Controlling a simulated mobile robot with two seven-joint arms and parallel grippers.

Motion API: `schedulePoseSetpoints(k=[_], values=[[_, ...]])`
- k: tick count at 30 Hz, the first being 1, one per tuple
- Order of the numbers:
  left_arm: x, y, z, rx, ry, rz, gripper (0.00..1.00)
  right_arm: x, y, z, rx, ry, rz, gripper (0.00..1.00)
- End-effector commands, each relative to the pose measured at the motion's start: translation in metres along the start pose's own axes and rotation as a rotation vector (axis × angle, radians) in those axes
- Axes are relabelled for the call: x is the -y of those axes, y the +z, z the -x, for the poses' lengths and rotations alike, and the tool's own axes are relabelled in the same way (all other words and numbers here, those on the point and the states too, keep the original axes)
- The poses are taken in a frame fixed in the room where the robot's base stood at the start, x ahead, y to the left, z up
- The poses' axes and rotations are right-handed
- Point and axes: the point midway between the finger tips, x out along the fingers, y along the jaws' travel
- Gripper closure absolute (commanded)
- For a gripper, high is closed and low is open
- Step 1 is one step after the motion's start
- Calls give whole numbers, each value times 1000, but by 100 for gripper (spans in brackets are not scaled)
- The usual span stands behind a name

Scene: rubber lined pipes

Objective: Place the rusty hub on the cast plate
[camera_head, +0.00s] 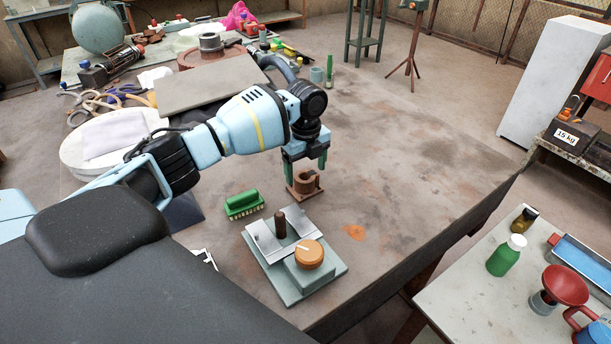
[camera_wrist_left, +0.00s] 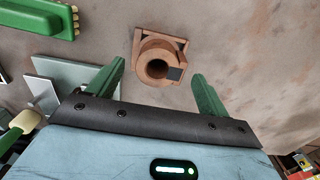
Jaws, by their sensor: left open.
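The rusty hub (camera_head: 304,181) is a short brown ring with a round hole, on a small brown square holder on the table. In the left wrist view the hub (camera_wrist_left: 149,55) lies between and beyond my green fingertips, with a dark block at its side. My left gripper (camera_head: 306,170) is open and empty, just above the hub, one finger on each side; it also shows in the wrist view (camera_wrist_left: 158,68). A grey-green plate (camera_head: 330,268), perhaps the cast plate, lies nearer, bearing an upright brown peg, bent metal sheets and an orange knob. My right gripper is not in view.
A green brush (camera_head: 243,204) lies left of the hub. A side table at the lower right holds a green bottle (camera_head: 506,257) and a red funnel (camera_head: 566,285). Tools and a grey slab (camera_head: 205,84) are behind my arm. The table right of the hub is clear.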

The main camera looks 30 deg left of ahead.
Motion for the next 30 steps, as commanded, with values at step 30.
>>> schedulePoseSetpoints(k=[30], values=[[0, 0, 89, -2, 1, -1, 21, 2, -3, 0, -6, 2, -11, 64]])
